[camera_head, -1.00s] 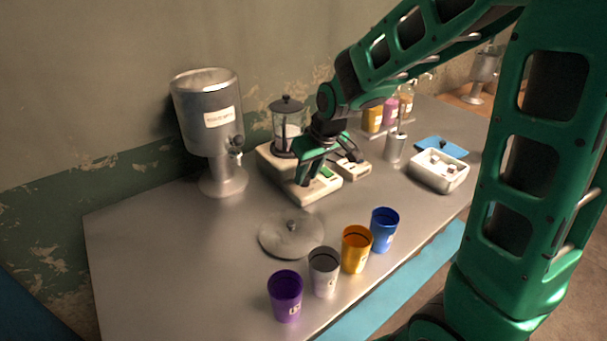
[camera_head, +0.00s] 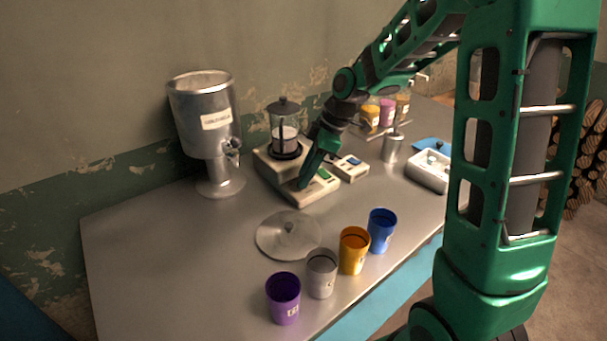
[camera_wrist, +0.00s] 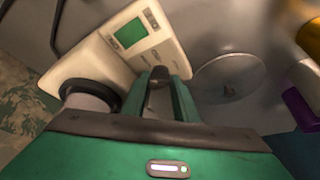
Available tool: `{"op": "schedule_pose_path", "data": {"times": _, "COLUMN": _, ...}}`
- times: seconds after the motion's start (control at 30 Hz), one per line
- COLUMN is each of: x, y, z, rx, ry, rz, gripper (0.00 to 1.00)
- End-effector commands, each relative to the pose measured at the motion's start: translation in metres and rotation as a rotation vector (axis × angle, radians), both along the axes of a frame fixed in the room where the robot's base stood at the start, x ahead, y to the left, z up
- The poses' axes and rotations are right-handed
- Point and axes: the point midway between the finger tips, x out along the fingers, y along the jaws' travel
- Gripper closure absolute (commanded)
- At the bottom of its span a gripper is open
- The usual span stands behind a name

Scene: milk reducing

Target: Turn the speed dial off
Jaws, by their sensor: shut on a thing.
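The cream hot plate stirrer (camera_head: 318,190) stands on the table with a green display. It also shows in the wrist view (camera_wrist: 103,55), with its green screen (camera_wrist: 130,35) at the upper left. My gripper (camera_head: 303,184) reaches down onto the front panel of this device. In the wrist view my gripper (camera_wrist: 160,76) has its fingers close together on a small grey dial (camera_wrist: 158,76). The fingers hide much of the dial, and its pointer or setting cannot be read. A glass press with a dark lid (camera_head: 286,128) stands on the device's plate.
A smaller cream box (camera_head: 350,168) sits right of the device. A metal dispenser (camera_head: 205,120) stands at the left. A round metal lid (camera_head: 288,236) lies in front, with purple (camera_head: 284,300), grey (camera_head: 321,275), orange (camera_head: 353,250) and blue (camera_head: 381,230) cups along the front edge.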

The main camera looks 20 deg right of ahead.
Motion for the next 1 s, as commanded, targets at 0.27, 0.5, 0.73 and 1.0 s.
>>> {"op": "schedule_pose_path", "data": {"times": 0.27, "x": 0.0051, "y": -0.0028, "z": 0.0001, "rx": -0.002, "ry": -0.002, "rz": 0.254, "gripper": 0.96}}
{"op": "schedule_pose_path", "data": {"times": 0.5, "x": 0.0072, "y": -0.0022, "z": 0.0004, "rx": -0.002, "ry": -0.003, "rz": 0.451, "gripper": 0.96}}
{"op": "schedule_pose_path", "data": {"times": 0.73, "x": 0.0090, "y": -0.0021, "z": 0.0007, "rx": -0.002, "ry": -0.003, "rz": 0.583, "gripper": 0.96}}
{"op": "schedule_pose_path", "data": {"times": 1.0, "x": 0.0097, "y": -0.0019, "z": 0.0010, "rx": -0.004, "ry": -0.004, "rz": 0.657, "gripper": 0.96}}
